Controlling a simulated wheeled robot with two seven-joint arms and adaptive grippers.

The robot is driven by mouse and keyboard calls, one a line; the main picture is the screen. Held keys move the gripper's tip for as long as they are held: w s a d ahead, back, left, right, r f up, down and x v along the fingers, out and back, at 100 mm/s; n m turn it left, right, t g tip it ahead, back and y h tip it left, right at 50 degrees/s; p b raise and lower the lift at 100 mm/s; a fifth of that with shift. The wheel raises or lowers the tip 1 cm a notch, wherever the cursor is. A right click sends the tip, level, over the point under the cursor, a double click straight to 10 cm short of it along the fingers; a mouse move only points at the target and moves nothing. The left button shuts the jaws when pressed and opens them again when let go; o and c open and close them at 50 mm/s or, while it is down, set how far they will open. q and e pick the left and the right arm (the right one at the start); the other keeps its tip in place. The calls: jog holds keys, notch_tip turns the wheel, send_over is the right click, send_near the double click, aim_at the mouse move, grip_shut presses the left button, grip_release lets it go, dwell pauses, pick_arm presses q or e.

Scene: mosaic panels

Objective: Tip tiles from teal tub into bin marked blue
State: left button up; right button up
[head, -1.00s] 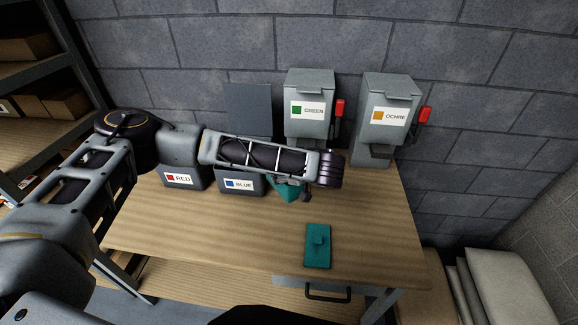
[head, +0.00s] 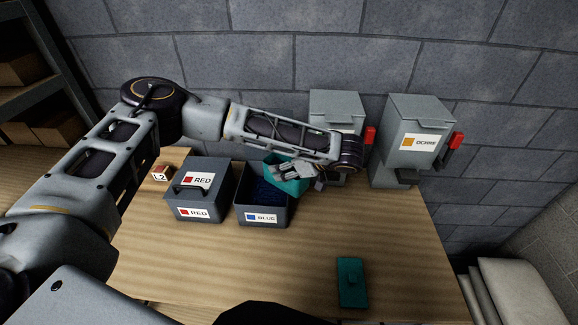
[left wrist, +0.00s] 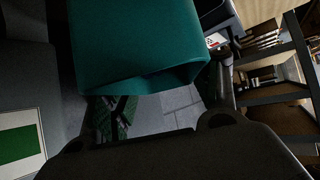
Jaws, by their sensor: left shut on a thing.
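The teal tub (head: 283,186) hangs tilted at the back right edge of the open grey bin marked blue (head: 262,217). I cannot tell whether tub and bin touch. My left gripper (head: 292,171) is shut on the tub; the tub also fills the upper middle of the left wrist view (left wrist: 140,45). Dark blue contents (head: 268,192) show inside the bin; single pieces are too small to make out. The tub's inside is hidden. The teal lid (head: 352,287) lies flat on the table, front right. My right gripper is not in view.
Grey dispensers stand at the back, one marked ochre (head: 414,135). The front of the wooden table (head: 230,265) is mostly clear.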

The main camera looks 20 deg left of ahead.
aim_at(269, 158)
pick_arm(q)
jog(key=shift+d+r, duration=0.2)
jog(key=shift+a+f+h, duration=0.1)
jog(key=shift+f+h, duration=0.2)
jog(key=shift+h, duration=0.1)
dwell(0.3)
jog(key=shift+a+f+g+h, duration=0.2)
jog(key=shift+f+g+h, duration=0.1)
jog(key=shift+h, duration=0.1)
jog(key=shift+w+a+f+g+h, duration=0.1)
jog(key=shift+a+f+g+h, duration=0.15)
jog(key=shift+f+h, duration=0.35)
jog(key=shift+w+a+f+g+h, duration=0.15)
jog(key=shift+f+g+h, duration=0.1)
jog(key=shift+h, duration=0.65)
jog(key=shift+w+a+f+g+h, duration=0.1)
jog(key=shift+a+f+g+h, duration=0.1)
jog(key=shift+a+h, duration=0.35)
jog(key=shift+w+a+f+g+h, duration=0.1)
jog(key=shift+a+f+g+h, duration=0.1)
jog(key=shift+h, duration=0.55)
